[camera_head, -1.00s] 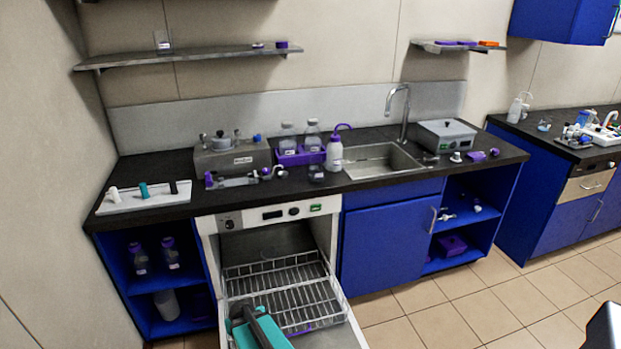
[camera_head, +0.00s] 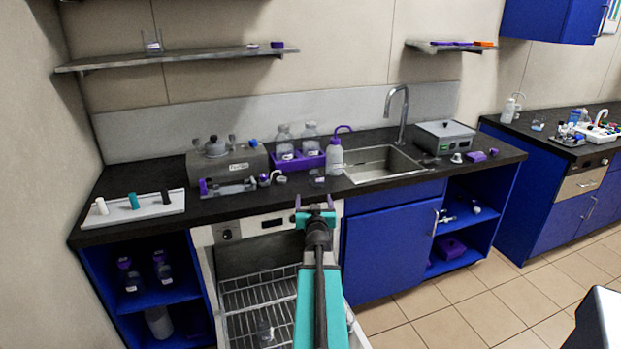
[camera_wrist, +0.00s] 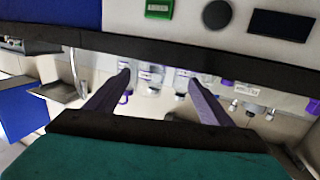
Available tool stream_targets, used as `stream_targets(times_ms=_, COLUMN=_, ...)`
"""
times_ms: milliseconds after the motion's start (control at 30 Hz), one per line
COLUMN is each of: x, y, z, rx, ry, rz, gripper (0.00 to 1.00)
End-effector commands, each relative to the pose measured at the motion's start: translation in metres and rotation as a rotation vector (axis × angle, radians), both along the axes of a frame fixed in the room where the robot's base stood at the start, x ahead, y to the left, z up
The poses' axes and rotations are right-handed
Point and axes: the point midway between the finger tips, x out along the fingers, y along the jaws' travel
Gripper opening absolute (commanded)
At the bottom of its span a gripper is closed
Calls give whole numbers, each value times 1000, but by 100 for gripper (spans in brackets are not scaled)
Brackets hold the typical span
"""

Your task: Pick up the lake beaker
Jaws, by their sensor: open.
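No label that I can read tells me which vessel is the lake beaker. A small clear beaker (camera_head: 317,178) stands near the counter's front edge, just beyond my gripper. Another clear beaker (camera_head: 153,42) stands on the upper left wall shelf. A clear glass vessel (camera_head: 264,329) stands in the dishwasher rack. My gripper (camera_head: 314,206) is open and empty, raised in front of the dishwasher's control panel at about counter height. In the wrist view its purple fingers (camera_wrist: 159,80) are spread, with bottles beyond them and no beaker clearly visible.
The open dishwasher (camera_head: 240,299) lies below my arm. On the black counter stand a purple bottle tray (camera_head: 296,161), a wash bottle (camera_head: 334,160), a grey device (camera_head: 230,163) and a white stopper rack (camera_head: 150,207). The sink (camera_head: 376,163) is to the right.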

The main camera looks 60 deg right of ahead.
Motion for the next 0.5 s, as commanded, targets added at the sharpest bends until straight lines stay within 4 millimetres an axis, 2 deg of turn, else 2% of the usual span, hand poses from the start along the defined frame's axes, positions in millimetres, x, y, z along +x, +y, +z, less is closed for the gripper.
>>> stream_targets(times_ms=100, x=-14, y=-14, z=20, rx=-42, ry=-28, rz=-11, gripper=75)
stream_targets(times_ms=200, x=-19, y=-18, z=28, rx=-59, ry=-41, rz=-14, gripper=75)
stream_targets(times_ms=500, x=-17, y=-16, z=29, rx=-61, ry=-42, rz=-10, gripper=75)
